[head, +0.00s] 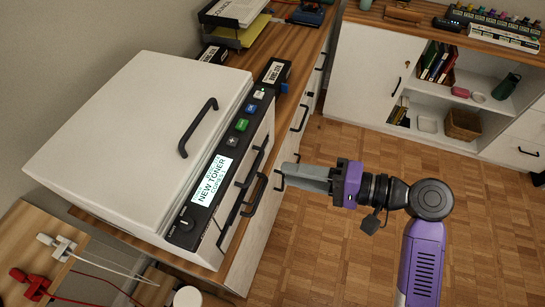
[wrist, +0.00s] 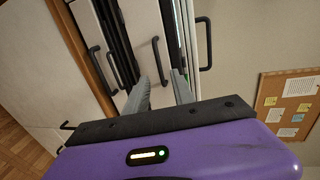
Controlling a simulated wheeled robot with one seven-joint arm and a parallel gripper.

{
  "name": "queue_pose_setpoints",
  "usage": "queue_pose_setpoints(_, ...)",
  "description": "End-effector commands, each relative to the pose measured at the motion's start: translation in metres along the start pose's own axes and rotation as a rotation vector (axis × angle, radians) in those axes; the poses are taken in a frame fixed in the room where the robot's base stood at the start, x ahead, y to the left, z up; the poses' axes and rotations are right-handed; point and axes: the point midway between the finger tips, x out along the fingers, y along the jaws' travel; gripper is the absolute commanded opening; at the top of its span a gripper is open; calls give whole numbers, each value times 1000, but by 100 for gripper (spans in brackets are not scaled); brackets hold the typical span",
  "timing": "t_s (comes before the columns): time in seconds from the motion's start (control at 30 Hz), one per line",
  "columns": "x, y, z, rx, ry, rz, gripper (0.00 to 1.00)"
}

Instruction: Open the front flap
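The grey-white machine (head: 120,130) stands on the desk, with its control panel on the right edge reading "NEW TONER". Its front face carries two black bar handles, an upper one (head: 249,168) and a lower one (head: 256,195). Both look closed against the machine. My gripper (head: 287,175) is in front of that face, to the right of the handles and apart from them. In the wrist view my gripper (wrist: 161,82) is open and empty, its two grey fingers pointing at the front. The upper handle (wrist: 158,55) appears between and beyond the fingertips; the lower handle (wrist: 98,70) is left.
The machine's lid has its own black handle (head: 197,127). Small black boxes (head: 276,72) and a paper tray (head: 238,15) lie behind it. Cables (head: 110,265) lie at the lower left. Open parquet floor (head: 335,250) lies right of the desk; shelves (head: 450,80) stand beyond.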

Motion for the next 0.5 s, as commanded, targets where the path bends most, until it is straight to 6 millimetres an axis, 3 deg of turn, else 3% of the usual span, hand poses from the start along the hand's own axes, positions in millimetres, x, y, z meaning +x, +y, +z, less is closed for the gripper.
queue_pose_setpoints(0.5,66,0,1,6,-3,3,30)
